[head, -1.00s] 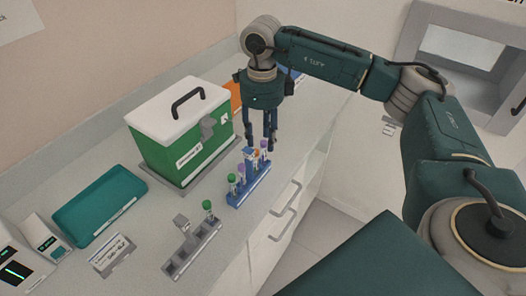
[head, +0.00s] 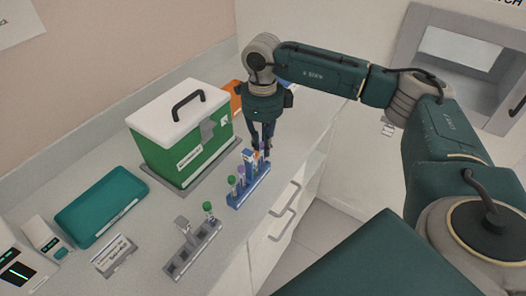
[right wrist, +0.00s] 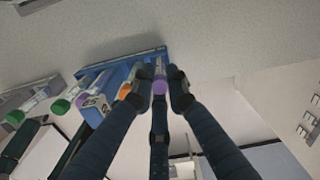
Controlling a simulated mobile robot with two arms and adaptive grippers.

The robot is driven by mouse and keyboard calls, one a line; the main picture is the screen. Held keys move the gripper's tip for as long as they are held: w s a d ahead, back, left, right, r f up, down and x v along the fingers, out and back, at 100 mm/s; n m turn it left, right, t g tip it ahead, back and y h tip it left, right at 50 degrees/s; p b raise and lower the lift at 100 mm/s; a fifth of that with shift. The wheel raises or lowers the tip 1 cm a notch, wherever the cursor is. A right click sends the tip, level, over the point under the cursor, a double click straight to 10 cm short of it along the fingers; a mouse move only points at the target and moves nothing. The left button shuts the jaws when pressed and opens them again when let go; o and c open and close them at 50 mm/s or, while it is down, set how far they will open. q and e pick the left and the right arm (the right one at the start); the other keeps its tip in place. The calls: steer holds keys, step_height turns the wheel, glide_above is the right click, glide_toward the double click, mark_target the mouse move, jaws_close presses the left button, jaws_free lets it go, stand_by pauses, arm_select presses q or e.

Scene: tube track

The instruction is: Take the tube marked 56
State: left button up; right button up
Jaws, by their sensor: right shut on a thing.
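A blue rack (head: 238,199) stands near the counter's front edge with several capped tubes in it. My right gripper (head: 262,145) points down at the rack's far end. In the right wrist view its fingers (right wrist: 161,84) are shut around a purple-capped tube (right wrist: 160,88), which still stands at the rack (right wrist: 110,68). An orange-capped tube (right wrist: 125,91) is right beside the fingers. Another purple cap (right wrist: 97,115) and a green cap (right wrist: 61,106) are further left. A white label beside them carries digits that I cannot read surely. The held tube's number is hidden. My left gripper is out of view.
A grey rack (head: 180,264) with a green-capped tube (head: 208,207) stands nearer. A green box with a white lid (head: 180,102) is behind the blue rack. A teal tray (head: 100,205) lies at left. The counter drops off right of the racks.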

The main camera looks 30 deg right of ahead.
steer(key=shift+r, duration=0.1)
step_height(320, 180, up, 10)
steer(key=b, duration=0.2)
steer(key=shift+w+r+b, duration=0.1)
steer(key=shift+r+b, duration=0.15)
steer(key=shift+b, duration=0.15)
jaws_close()
jaws_free()
step_height(320, 180, up, 9)
steer(key=p, duration=0.1)
steer(key=shift+r, duration=0.2)
